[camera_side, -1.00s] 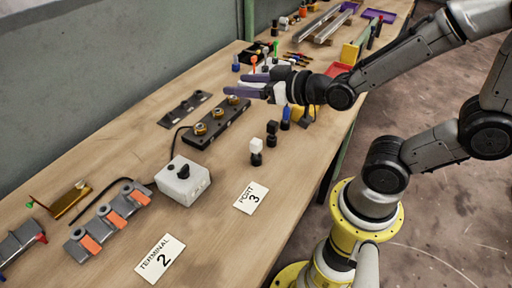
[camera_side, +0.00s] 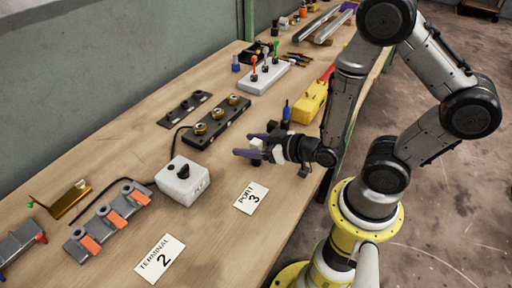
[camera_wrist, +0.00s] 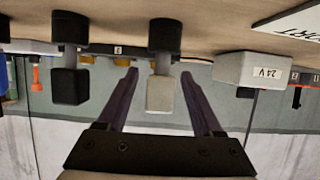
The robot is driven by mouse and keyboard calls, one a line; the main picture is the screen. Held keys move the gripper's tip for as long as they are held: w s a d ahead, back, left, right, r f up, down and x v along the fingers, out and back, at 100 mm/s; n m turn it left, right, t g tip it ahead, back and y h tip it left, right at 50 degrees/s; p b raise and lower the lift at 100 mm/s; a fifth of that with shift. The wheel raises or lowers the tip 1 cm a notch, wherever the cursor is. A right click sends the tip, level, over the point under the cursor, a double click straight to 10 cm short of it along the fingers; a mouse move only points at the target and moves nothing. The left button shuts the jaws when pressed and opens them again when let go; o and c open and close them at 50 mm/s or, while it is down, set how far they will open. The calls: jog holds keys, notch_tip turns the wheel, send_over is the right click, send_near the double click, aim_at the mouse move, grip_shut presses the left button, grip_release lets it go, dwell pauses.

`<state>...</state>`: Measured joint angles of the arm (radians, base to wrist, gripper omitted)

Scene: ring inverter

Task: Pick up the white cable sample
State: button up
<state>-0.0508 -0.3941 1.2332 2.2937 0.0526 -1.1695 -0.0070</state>
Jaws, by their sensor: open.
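The white cable sample, a white block on a black plug end, stands upright on the bench. In the wrist view, which looks upside down, its white block (camera_wrist: 160,95) is between the two purple fingers of my gripper (camera_wrist: 160,85), with gaps on both sides. In the side view the fingers of my gripper (camera_side: 245,146) are low over the bench at the white sample (camera_side: 256,145), partly hiding it. My gripper is open and holds nothing.
A black sample (camera_wrist: 69,87) stands close beside the white one, outside the fingers. A blue sample (camera_side: 286,112) and a yellow case (camera_side: 308,103) are behind. A white box with a knob (camera_side: 182,181) and the PORT 3 card (camera_side: 251,197) are nearby.

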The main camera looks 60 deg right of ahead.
jog(key=shift+w+f, duration=0.2)
jog(key=shift+w, duration=0.2)
jog(key=shift+c, duration=0.3)
grip_shut()
jog(key=shift+r, duration=0.1)
